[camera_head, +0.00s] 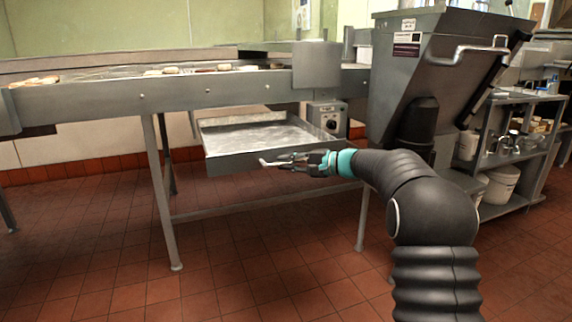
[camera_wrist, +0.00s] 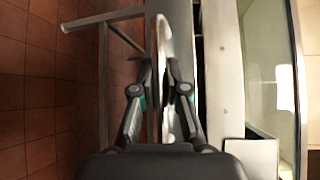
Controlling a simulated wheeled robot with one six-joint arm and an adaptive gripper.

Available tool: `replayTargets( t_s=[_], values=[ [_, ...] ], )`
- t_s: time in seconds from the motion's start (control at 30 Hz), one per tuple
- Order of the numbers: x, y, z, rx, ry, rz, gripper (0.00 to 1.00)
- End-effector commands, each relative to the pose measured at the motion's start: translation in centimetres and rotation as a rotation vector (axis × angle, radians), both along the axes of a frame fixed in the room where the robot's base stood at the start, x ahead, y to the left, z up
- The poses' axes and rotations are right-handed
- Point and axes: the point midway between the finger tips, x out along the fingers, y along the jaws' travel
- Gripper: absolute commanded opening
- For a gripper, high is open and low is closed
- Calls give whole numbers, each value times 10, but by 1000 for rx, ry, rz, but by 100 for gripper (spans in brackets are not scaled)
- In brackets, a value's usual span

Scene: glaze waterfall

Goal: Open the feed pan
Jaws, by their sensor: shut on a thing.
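The feed pan (camera_head: 238,160) is a shallow grey metal tray with a bare, shiny floor. In the head view it sits under the conveyor frame and sticks out toward me, its inside showing from above. My gripper (camera_head: 268,162) reaches in from the right to the pan's front wall. Its fingers are shut on a pale bar, the pan's handle, at that wall. In the wrist view my gripper (camera_wrist: 161,70) has one finger on each side of a long pale edge (camera_wrist: 158,40). The fingers hide part of the handle.
The conveyor (camera_head: 130,95) with several pale pieces on it runs above the pan. A control box (camera_head: 328,118) stands behind the pan's right end. A grey hopper (camera_head: 440,50) and a shelf unit (camera_head: 510,150) stand at right. Table legs (camera_head: 162,200) flank clear tiled floor.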

Motion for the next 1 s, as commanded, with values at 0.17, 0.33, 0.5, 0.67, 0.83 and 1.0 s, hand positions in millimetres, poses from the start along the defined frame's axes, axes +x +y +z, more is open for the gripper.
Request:
replayTargets(
  t_s=[0.17, 0.33, 0.5, 0.67, 0.83, 1.0],
  values=[
    [-1, 0, -1, 0, 2, 3, 0],
    [0, -1, -1, 0, 1, 1, 39],
    [0, -2, 0, 0, 1, 0, 39],
    [-1, -5, 0, 0, 0, -1, 39],
    [-9, -23, 4, 0, -1, -1, 39],
    [-22, -54, 9, -1, -1, -2, 39]
  ],
)
